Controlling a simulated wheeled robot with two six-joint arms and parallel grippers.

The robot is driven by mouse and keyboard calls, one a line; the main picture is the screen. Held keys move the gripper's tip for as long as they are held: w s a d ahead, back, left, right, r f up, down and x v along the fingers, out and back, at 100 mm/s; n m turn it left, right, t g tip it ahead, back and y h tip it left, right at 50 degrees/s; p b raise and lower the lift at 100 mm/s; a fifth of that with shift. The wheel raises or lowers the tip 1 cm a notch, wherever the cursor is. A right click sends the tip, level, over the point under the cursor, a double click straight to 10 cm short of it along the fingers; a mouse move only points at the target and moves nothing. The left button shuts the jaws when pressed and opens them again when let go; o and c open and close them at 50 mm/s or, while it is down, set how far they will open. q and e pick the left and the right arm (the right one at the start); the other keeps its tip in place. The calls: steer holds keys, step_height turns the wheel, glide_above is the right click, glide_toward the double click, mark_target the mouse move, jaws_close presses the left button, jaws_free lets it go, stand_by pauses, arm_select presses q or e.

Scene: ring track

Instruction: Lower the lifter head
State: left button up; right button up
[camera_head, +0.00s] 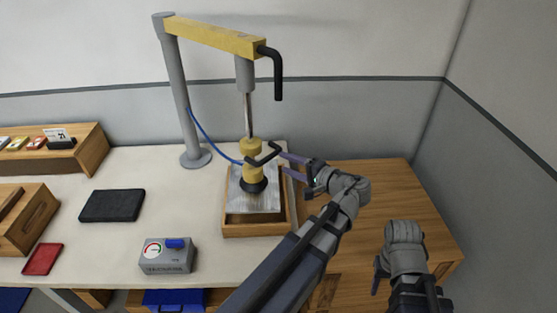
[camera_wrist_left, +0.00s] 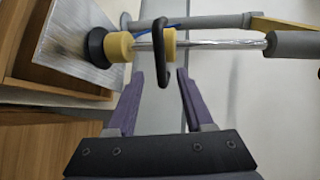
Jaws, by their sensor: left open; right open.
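The lifter head (camera_head: 251,148) is a yellow body with a black suction cup (camera_head: 253,185) below it. It hangs on a shiny rod, and a black handle (camera_head: 268,154) sticks out from it. The cup is at a grey metal plate (camera_head: 266,201) in a wooden tray (camera_head: 231,229); I cannot tell for sure whether they touch. My left gripper (camera_head: 283,163) is open beside the head; in the left wrist view the handle (camera_wrist_left: 161,85) shows between its spread fingers, not clamped. My right gripper (camera_head: 381,272) is away to the right, low over the wooden surface, apart from the lifter.
A grey post (camera_head: 178,100) carries a yellow boom (camera_head: 215,36) above the head, with a blue hose (camera_head: 207,138). A grey box with a gauge and blue switch (camera_head: 167,255) stands left of the tray. A black pad (camera_head: 112,205) lies further left.

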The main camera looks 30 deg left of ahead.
mark_target(272, 158)
arm_select(q)
steer(key=shift+b+x, duration=0.8)
steer(key=shift+x, duration=3.1)
jaws_close()
